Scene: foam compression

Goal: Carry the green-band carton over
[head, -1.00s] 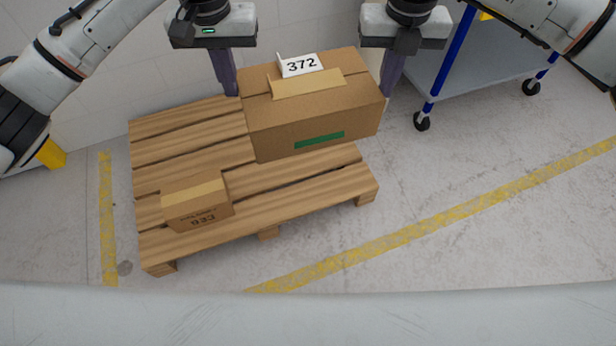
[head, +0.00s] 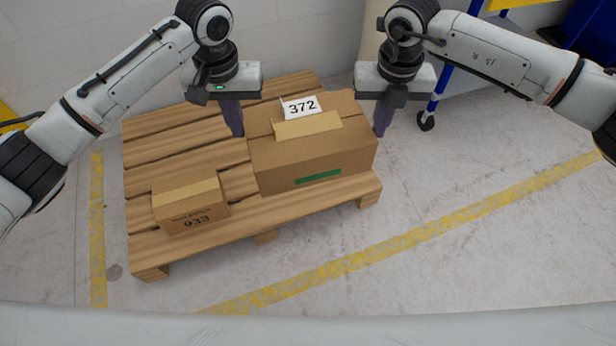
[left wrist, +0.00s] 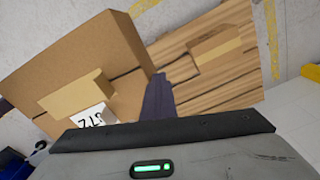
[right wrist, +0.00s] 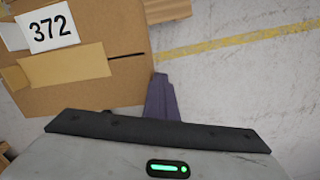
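The green-band carton (head: 285,160) is a large brown box with a green band on its front face and a "372" card on top. It sits at the right part of the wooden pallet (head: 165,155), seemingly resting on it. My left gripper (head: 236,133) has its purple fingers down at the carton's left side, and my right gripper (head: 380,132) at its right side. Both look shut, with nothing between the fingers. The carton also shows in the left wrist view (left wrist: 85,60) and right wrist view (right wrist: 100,30). The fingers are very close to its sides; contact cannot be told.
A smaller carton marked "033" (head: 190,205) stands at the pallet's front left. A blue-framed cart (head: 470,75) stands at the back right. A white wall is behind the pallet. Yellow floor lines (head: 400,240) cross the clear floor at the front and right.

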